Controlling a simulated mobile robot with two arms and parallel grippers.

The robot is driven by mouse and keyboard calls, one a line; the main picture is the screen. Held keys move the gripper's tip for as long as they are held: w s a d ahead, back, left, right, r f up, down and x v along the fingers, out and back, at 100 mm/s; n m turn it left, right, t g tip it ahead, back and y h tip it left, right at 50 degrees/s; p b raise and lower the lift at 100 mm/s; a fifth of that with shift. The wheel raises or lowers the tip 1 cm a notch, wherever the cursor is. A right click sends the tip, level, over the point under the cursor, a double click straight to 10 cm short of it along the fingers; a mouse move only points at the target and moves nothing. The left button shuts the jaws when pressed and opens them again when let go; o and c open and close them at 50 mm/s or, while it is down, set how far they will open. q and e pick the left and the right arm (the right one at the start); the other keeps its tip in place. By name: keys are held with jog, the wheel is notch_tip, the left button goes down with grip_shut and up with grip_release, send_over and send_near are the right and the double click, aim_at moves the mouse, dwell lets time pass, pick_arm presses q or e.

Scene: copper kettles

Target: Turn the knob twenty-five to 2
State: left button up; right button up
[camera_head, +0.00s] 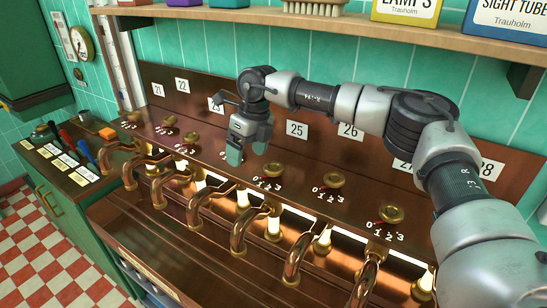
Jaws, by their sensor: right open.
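The plate reading 25 (297,129) is on the copper back panel. Below it, a brass knob (272,170) sits on the deck above a 0-to-3 scale; I take it to be knob twenty-five. Its pointer is too small to read. My right gripper (234,157) points down, open, to the left of this knob and apart from it in the picture. It covers part of the neighbouring scale to the left. A bit of brass shows just right of its fingers. My left gripper is not in view.
Further brass knobs stand along the deck, such as those at right (333,180) (391,213). Curved copper pipes (238,232) line the front. A wooden shelf (330,22) with boxes hangs above. A green cabinet with tools (65,145) is at left.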

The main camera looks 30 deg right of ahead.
aim_at(274, 166)
jog(key=d+r+m+h, duration=0.1)
jog(key=d+r+h, duration=0.1)
jog(key=d+r, duration=0.35)
jog(key=f+p, duration=0.1)
jog(key=f, duration=0.2)
jog(key=d+f+p, duration=0.1)
jog(key=f, duration=0.3)
jog(key=f+p, duration=0.1)
jog(key=f, duration=0.2)
jog(key=shift+d+f, duration=0.15)
jog(key=shift+d, duration=0.15)
jog(key=shift+f, duration=0.7)
jog(key=c, duration=0.9)
